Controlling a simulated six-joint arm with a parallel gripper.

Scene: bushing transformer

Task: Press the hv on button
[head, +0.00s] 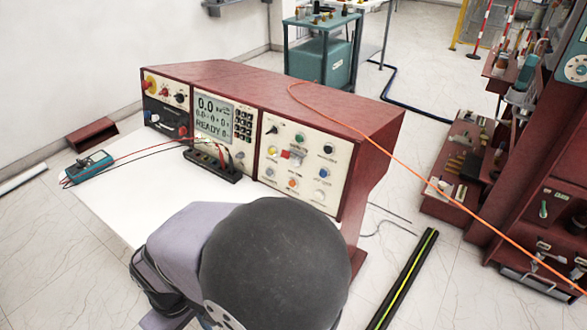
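A long dark red console (345,113) stands on a white surface in the middle of the view. Its right front panel (308,128) carries several small round buttons and knobs. They include a green button (299,138), a yellow one (271,150), a red one (285,155) and an orange one (292,183). The labels are too small to read, so I cannot tell which is the hv on button. The middle panel has a display (213,120) that reads "READY". My arm's grey and dark rounded links fill the bottom centre, in front of the console. My gripper is not visible.
A teal meter (89,167) lies left of the console, with red and black leads to a black terminal strip (212,162). An orange cable (400,165) crosses the console top toward the right. Dark red cabinets (545,220) stand at right. White surface (130,212) lies bare at front left.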

